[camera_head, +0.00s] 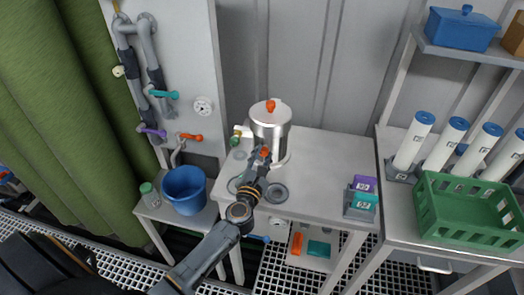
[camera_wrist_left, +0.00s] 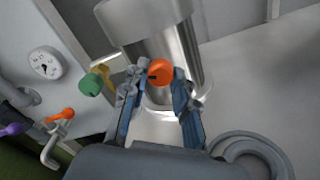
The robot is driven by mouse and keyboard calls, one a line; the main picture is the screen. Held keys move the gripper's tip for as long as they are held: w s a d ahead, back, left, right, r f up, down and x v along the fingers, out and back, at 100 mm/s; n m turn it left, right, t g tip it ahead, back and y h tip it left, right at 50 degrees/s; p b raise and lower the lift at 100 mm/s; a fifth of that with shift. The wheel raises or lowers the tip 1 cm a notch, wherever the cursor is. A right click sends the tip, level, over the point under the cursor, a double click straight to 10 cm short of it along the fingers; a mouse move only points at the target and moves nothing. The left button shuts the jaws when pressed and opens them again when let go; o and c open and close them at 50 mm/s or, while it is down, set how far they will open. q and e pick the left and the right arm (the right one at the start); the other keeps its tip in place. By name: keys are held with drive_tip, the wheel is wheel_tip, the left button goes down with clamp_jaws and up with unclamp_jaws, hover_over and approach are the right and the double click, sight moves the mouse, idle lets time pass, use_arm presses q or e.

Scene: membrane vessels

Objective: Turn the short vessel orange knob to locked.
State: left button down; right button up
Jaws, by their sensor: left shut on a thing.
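The short vessel (camera_head: 270,130) is a shiny metal cylinder with a pale lid, standing upright at the back left of the white table. Its front orange knob (camera_head: 265,151) sits low on its side, at the end of my left arm. In the left wrist view the orange knob (camera_wrist_left: 160,72) is between the fingertips of my left gripper (camera_wrist_left: 158,84), which is shut on it. The left gripper (camera_head: 262,157) partly hides the vessel's lower front in the head view. My right gripper is not in view.
A green knob (camera_wrist_left: 91,84) on a brass fitting sticks out left of the vessel. Grey rings (camera_head: 276,193) lie in front. Purple and teal boxes (camera_head: 363,192) stand at the table's right. A blue bucket (camera_head: 184,188) stands left, below wall pipes.

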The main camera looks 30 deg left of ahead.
use_arm(q)
drive_tip(key=m+p, duration=0.4)
drive_tip(key=m, duration=0.2)
drive_tip(key=shift+r, duration=0.15)
drive_tip(key=m+p, duration=0.1)
drive_tip(key=m, duration=0.2)
drive_tip(key=shift+m+p, duration=0.3)
drive_tip(key=shift+m, duration=0.1)
drive_tip(key=shift+m+p, duration=0.55)
drive_tip(key=shift+m, duration=0.75)
drive_tip(key=shift+f, duration=0.2)
drive_tip(key=c, duration=1.1)
unclamp_jaws()
drive_tip(key=shift+o, duration=0.2)
drive_tip(key=shift+s, duration=0.1)
drive_tip(key=v, duration=1.2)
drive_tip(key=shift+r, duration=0.1)
